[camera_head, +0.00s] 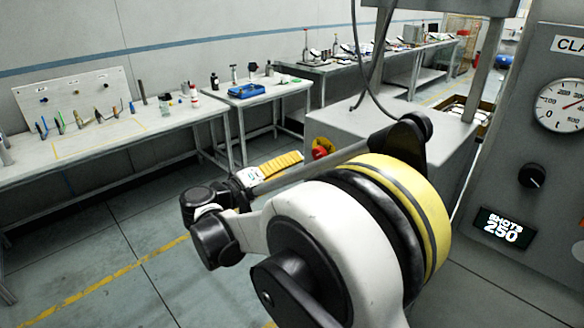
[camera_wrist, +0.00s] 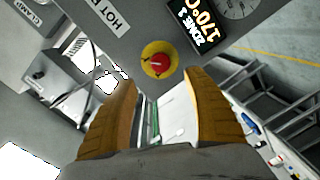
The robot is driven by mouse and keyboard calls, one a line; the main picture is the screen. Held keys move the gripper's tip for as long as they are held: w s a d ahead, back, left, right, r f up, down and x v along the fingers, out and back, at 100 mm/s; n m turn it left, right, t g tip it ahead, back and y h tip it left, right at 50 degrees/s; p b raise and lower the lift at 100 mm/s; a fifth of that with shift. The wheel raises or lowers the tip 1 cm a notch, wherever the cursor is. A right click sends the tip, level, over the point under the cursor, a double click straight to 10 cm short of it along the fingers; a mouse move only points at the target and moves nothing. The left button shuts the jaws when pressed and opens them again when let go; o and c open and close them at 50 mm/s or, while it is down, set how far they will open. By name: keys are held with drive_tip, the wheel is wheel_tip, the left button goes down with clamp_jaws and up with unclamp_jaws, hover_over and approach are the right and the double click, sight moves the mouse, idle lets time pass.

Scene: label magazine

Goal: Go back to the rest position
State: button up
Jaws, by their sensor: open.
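My gripper shows in the wrist view (camera_wrist: 161,80) as two orange-brown fingers set well apart, with nothing held between them. Past the fingers I see a white surface and some small, unclear parts. In the head view my gripper (camera_head: 281,165) is partly visible as a ribbed yellow piece behind my arm's dark wrist joints; its fingertips are hard to make out there. My arm is folded across the middle of the head view, in front of a grey machine (camera_head: 395,122). No rest-position marker is visible.
A red button on yellow (camera_head: 320,152) is close behind my gripper; it also shows in the wrist view (camera_wrist: 159,63). A gauge panel (camera_head: 540,130) stands at right. A long workbench (camera_head: 110,135) with tools and a bench with a blue tray (camera_head: 247,91) line the wall. Left floor is clear.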

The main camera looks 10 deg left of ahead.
drive_tip(key=s+d+r+g+y, duration=0.1)
drive_tip(key=s+d+g+y, duration=0.15)
drive_tip(key=d, duration=0.75)
drive_tip(key=s+d+g+y, duration=0.1)
drive_tip(key=s+d+g, duration=0.25)
drive_tip(key=d, duration=0.75)
drive_tip(key=s+d+f+m+y, duration=0.1)
drive_tip(key=s+d+f+y, duration=0.1)
drive_tip(key=s, duration=0.5)
drive_tip(key=s+d+f+m+y, duration=0.2)
drive_tip(key=s+d, duration=0.1)
drive_tip(key=s, duration=0.5)
drive_tip(key=s+d+f+m+y, duration=0.1)
drive_tip(key=s+d+f+y, duration=0.1)
drive_tip(key=s, duration=0.6)
drive_tip(key=shift+s+d+f+m+y, duration=0.25)
drive_tip(key=shift+d+f+m+y, duration=0.15)
drive_tip(key=shift+y, duration=0.15)
